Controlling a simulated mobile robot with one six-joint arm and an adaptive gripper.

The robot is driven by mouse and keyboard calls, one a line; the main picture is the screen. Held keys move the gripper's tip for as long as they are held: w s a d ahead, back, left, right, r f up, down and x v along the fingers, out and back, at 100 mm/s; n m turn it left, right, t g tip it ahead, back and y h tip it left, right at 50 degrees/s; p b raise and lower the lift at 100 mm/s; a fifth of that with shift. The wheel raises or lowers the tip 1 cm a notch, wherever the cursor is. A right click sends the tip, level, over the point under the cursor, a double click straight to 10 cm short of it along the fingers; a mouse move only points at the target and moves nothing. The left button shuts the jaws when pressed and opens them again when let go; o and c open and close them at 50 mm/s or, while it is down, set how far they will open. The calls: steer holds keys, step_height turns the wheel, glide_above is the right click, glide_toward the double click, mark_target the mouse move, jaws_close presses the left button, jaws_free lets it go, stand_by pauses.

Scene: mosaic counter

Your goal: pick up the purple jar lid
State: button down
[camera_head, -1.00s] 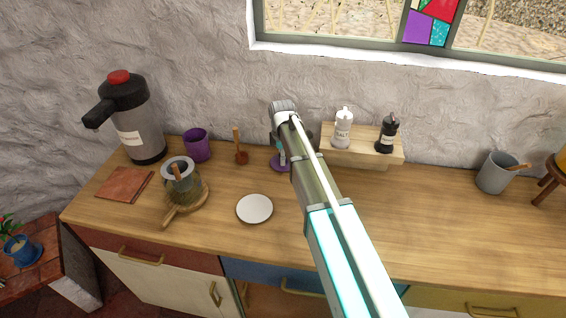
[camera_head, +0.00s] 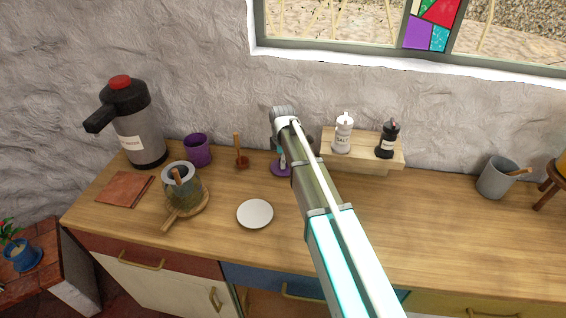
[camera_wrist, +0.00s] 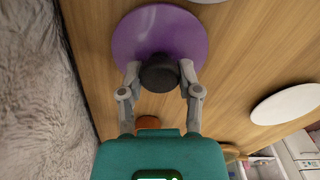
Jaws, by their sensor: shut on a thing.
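The purple jar lid (camera_wrist: 145,35) is a round disc with a black knob (camera_wrist: 159,77) at its middle. In the wrist view my gripper (camera_wrist: 160,72) has a finger on each side of the knob and is shut on it. In the head view the lid (camera_head: 279,171) shows as a purple edge at the back of the counter, mostly hidden by my arm and gripper (camera_head: 281,156). I cannot tell whether the lid touches the counter or is slightly raised.
A white saucer (camera_head: 255,215) lies in front. A small brown pestle-like thing (camera_head: 241,160) and a purple cup (camera_head: 197,150) stand left. A wooden shelf (camera_head: 363,151) with white and black shakers is close on the right. The wall is behind; the counter's right middle is clear.

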steer(key=shift+r+p, duration=1.25)
steer(key=shift+r, duration=0.05)
steer(key=s+r+p, duration=1)
steer(key=s, duration=0.4)
steer(key=shift+a+r, duration=0.15)
steer(key=shift+a, duration=0.05)
